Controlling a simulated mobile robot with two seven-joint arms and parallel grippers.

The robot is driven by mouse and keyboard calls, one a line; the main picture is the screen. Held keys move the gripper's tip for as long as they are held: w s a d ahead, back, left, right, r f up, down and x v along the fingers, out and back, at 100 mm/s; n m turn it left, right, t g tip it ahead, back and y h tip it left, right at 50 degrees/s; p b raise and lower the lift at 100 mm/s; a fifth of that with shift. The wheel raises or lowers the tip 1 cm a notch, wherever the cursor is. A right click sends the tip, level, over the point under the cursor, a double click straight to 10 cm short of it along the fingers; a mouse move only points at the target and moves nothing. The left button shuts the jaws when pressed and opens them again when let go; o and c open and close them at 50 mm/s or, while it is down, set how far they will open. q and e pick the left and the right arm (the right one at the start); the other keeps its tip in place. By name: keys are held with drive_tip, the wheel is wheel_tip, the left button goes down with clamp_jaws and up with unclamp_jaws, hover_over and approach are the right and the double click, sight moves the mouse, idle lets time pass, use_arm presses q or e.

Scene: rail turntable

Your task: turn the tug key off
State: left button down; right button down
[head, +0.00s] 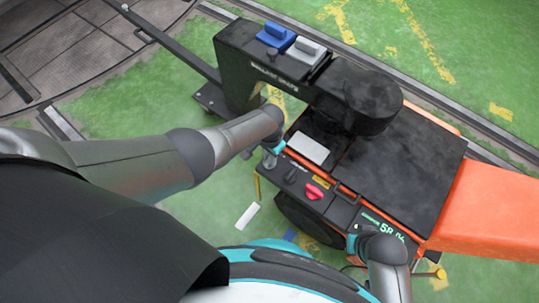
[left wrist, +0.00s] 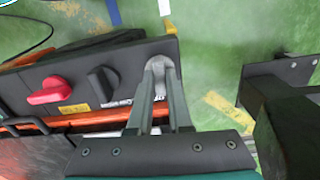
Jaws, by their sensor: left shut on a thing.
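The tug's control panel shows in the head view (head: 327,211) and the left wrist view (left wrist: 20,85). At one end of it is a small grey key-like piece (left wrist: 159,66), seen in the left wrist view. My left gripper (left wrist: 161,78) is shut on this grey piece, its fingers on either side. In the head view my left gripper (head: 269,160) is at the panel's left end, where its wrist partly covers the view and the key is hard to make out. I cannot read the key's position labels. My right gripper's fingers do not show.
Beside the key are a black knob (left wrist: 103,83) and a red knob (left wrist: 49,91). A black column with a blue block (head: 276,34) and a grey block (head: 306,50) on top stands behind. An orange body (head: 490,210) is at the right.

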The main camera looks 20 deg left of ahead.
use_arm(q)
drive_tip(key=shift+n, duration=0.6)
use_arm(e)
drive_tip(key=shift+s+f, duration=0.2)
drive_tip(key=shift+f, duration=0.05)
use_arm(q)
drive_tip(key=c, duration=0.8)
unclamp_jaws()
drive_tip(key=shift+c, duration=0.2)
drive_tip(key=shift+r, duration=0.15)
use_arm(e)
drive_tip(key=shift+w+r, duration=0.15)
